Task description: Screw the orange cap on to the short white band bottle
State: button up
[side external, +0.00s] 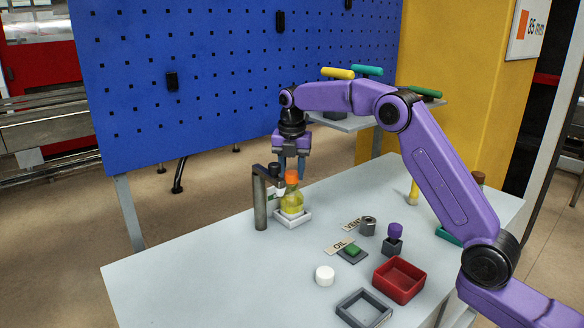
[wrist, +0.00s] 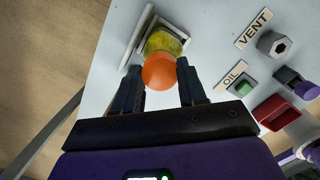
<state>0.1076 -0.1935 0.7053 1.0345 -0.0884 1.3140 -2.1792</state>
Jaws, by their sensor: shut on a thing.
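The short bottle (side external: 291,204) holds yellow liquid and stands upright in a white square holder (side external: 304,219). The bottle also shows in the wrist view (wrist: 163,42); I cannot make out its white band clearly. The orange cap (side external: 292,177) sits at the bottle's top, upright as far as I can tell. How far its thread is engaged is hidden. My gripper (side external: 291,173) points straight down above the bottle, its two fingers shut on the cap's sides. In the wrist view the cap (wrist: 159,72) lies between the fingertips.
A dark post with an arm (side external: 260,203) stands close left of the bottle. To the right are the OIL plate with green button (side external: 353,249), a hex nut (side external: 368,226), a purple knob (side external: 395,229), a white cap (side external: 324,275), a red tray (side external: 421,287) and a grey tray (side external: 345,314). The left front table is clear.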

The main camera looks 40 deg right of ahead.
aim_at(292, 176)
jog(key=o, duration=1.1)
notch_tip(292, 176, up, 12)
jog(key=s, duration=0.1)
jog(key=shift+a, duration=0.45)
jog(key=shift+s, duration=0.1)
